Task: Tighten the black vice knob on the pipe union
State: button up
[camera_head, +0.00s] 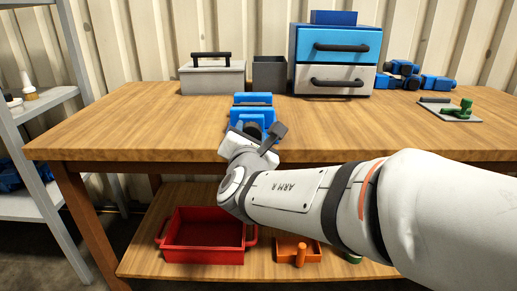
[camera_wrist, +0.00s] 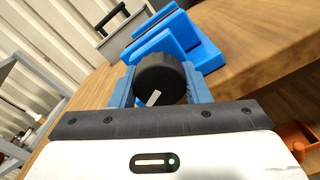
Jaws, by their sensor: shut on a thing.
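The blue vice (camera_head: 251,104) stands at the front edge of the wooden workbench, and its blue body also shows in the wrist view (camera_wrist: 172,36). The black vice knob (camera_wrist: 160,78) is round, with a white mark on its face. My gripper (camera_wrist: 158,88) has its two blue fingers on either side of the knob and is shut on it. In the head view my wrist covers most of the knob and fingers. I cannot make out a pipe union between the vice jaws.
A grey toolbox (camera_head: 212,78), a dark open bin (camera_head: 269,74) and a blue drawer cabinet (camera_head: 336,46) stand at the back. A plate with a green valve (camera_head: 459,109) lies right. A red crate (camera_head: 203,251) and an orange tray (camera_head: 287,247) sit on the lower shelf.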

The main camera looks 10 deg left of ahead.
jog(key=m+b, duration=0.1)
jog(key=b, duration=0.1)
jog(key=m+b, duration=0.2)
jog(key=shift+f+b, duration=0.3)
jog(key=shift+b, duration=0.1)
jog(key=m+b, duration=0.2)
jog(key=shift+r+b, duration=0.25)
jog(key=shift+b, duration=0.05)
jog(key=o, duration=1)
jog(key=shift+r, duration=0.1)
jog(key=p+v, duration=0.2)
jog(key=v, duration=0.5)
jog(key=shift+s, duration=0.4)
